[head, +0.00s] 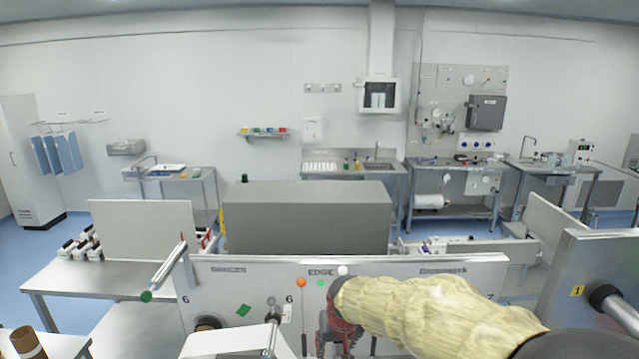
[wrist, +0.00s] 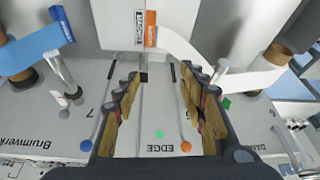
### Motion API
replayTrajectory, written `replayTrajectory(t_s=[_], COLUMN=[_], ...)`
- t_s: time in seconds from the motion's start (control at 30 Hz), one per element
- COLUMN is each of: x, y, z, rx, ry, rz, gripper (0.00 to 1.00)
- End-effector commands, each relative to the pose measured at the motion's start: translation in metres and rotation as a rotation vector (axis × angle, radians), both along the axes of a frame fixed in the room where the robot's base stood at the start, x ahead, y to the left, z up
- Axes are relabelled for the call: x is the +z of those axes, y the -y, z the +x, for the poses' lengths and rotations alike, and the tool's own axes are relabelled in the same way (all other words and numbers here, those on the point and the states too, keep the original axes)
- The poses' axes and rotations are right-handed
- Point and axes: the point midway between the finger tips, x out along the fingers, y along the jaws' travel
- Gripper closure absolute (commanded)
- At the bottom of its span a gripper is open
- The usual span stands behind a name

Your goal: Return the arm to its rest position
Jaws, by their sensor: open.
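My arm, in a pale yellow quilted sleeve (head: 410,310), reaches in from the lower right of the head view toward the machine's front panel (head: 440,268). My gripper (head: 338,340) is at the sleeve's end, low in the middle and partly cut off by the lower edge. In the wrist view my gripper (wrist: 166,85) has its two dark, tan-padded fingers wide apart. Nothing is held between them. The panel with the EDGE label lies beyond the fingers.
An orange dot (head: 301,282) and a green dot (head: 320,283) mark the panel near my gripper. A white web (wrist: 185,42) and a roll (wrist: 22,62) show in the wrist view. A grey box (head: 305,215) stands behind the panel. A steel table (head: 100,278) is at left.

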Motion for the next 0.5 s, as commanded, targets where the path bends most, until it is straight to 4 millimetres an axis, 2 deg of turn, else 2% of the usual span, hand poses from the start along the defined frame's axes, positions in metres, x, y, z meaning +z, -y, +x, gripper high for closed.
replayTrajectory(t_s=[0.03, 0.2, 0.4, 0.5], x=[-0.011, -0.029, -0.059, -0.076], y=[0.015, 0.059, 0.097, 0.111], z=[-0.026, -0.112, -0.196, -0.23], rx=[0.004, 0.023, 0.014, -0.003], ry=[-0.022, -0.093, -0.12, -0.11], rz=[-0.012, -0.041, -0.047, -0.041], gripper=[0.58, 0.58, 0.58, 0.58])
